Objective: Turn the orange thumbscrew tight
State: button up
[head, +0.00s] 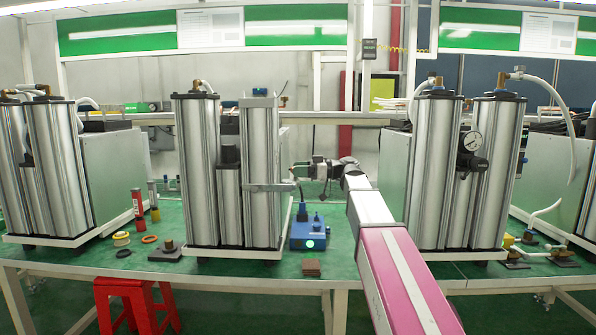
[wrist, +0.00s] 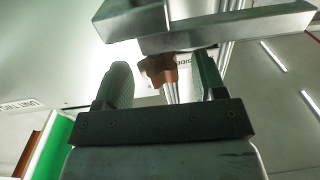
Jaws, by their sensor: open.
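The orange thumbscrew (wrist: 160,70) shows in the wrist view as a small orange-brown knob under a metal bracket (wrist: 225,28). My gripper (wrist: 162,78) is open, with one finger on each side of the knob in that view. I cannot tell whether either finger touches it. In the head view my gripper (head: 297,170) is at the right side of the middle pair of silver columns (head: 262,150), close to the metal band (head: 268,187) around the right column. The thumbscrew is too small to make out there.
A blue box (head: 308,236) with a lit button stands on the green bench below my gripper. A brown block (head: 311,267) lies at the front edge. Another column unit with a gauge (head: 472,141) stands to the right. A red stool (head: 135,300) is in front at left.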

jog(key=shift+a, duration=0.25)
jog(key=c, duration=0.9)
jog(key=shift+s+m+t, duration=0.15)
jog(key=shift+m+t, duration=0.15)
jog(key=shift+t, duration=0.2)
jog(key=m+t, duration=0.1)
jog(key=t, duration=0.1)
jog(key=m+t, duration=0.1)
jog(key=t, duration=0.1)
jog(key=shift+s+m+h, duration=0.2)
jog(key=shift+m+h, duration=0.2)
jog(key=shift+a+m+t+h, duration=0.1)
jog(key=shift+m+t+h, duration=0.8)
jog(key=shift+t, duration=0.6)
jog(key=shift+m+t+h, duration=0.6)
jog(key=shift+m+t, duration=0.6)
jog(key=shift+t, duration=0.3)
jog(key=shift+w, duration=0.1)
